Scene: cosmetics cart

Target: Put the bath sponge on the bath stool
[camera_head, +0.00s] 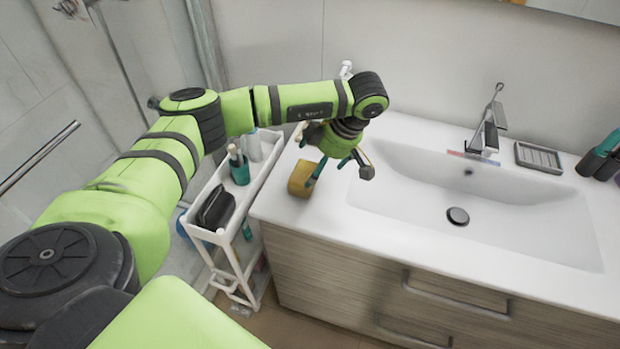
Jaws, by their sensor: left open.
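The bath sponge (299,179) is a yellow-brown block on the left end of the white washbasin counter, near its front left edge. My left gripper (339,178) is above the counter just right of the sponge, pointing down with its fingers spread. One finger overlaps the sponge's right side in the picture; I cannot tell whether it touches. My left arm comes in from the left and arches over the cart. The bath stool does not show clearly in this view. My right gripper is not in view.
A white cart (226,237) stands left of the counter, holding a teal cup (239,170), bottles and a black pouch (216,207). The basin (520,220) has a faucet (487,130) behind it. A soap dish (538,157) lies at right. The counter's front left corner is clear.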

